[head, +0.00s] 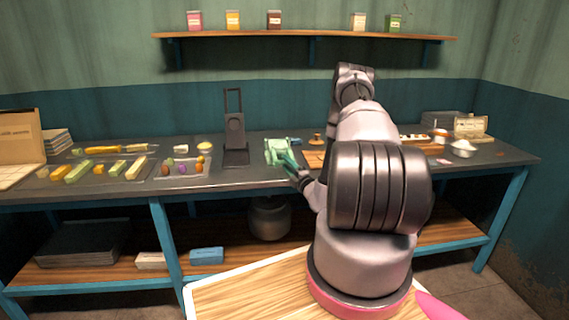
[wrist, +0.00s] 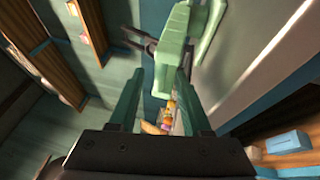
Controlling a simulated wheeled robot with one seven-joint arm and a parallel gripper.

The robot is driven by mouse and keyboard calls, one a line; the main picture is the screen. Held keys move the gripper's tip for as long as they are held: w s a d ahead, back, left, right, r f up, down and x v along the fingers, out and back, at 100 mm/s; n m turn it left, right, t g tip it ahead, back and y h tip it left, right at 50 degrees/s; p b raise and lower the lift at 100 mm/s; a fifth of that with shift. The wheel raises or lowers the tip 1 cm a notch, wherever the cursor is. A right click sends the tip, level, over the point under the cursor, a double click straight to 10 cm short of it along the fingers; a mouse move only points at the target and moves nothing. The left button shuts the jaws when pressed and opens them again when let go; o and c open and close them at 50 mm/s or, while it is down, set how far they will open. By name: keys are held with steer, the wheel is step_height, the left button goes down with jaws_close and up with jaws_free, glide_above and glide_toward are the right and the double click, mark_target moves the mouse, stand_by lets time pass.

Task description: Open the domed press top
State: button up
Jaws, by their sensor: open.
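A pale green press (head: 279,151) stands on the dark worktop, just right of the black upright stand. In the wrist view the press (wrist: 180,42) fills the upper middle, close beyond my fingertips. I cannot make out a clear dome or whether its top is open. My gripper (head: 287,163) is at the front of the press, its teal fingers reaching toward it. In the wrist view my gripper (wrist: 160,78) is open, with nothing held between the fingers. The right finger overlaps the press in the picture; I cannot tell if they touch.
A black stand with a tall frame (head: 236,140) is close left of the press. Trays of colored pieces (head: 182,168) lie further left. A white bowl (head: 462,149) and boxes sit at the right. A shelf (head: 305,35) with small cartons hangs above.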

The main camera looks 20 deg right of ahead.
steer(key=shift+x, duration=1.25)
jaws_close()
stand_by(0.5)
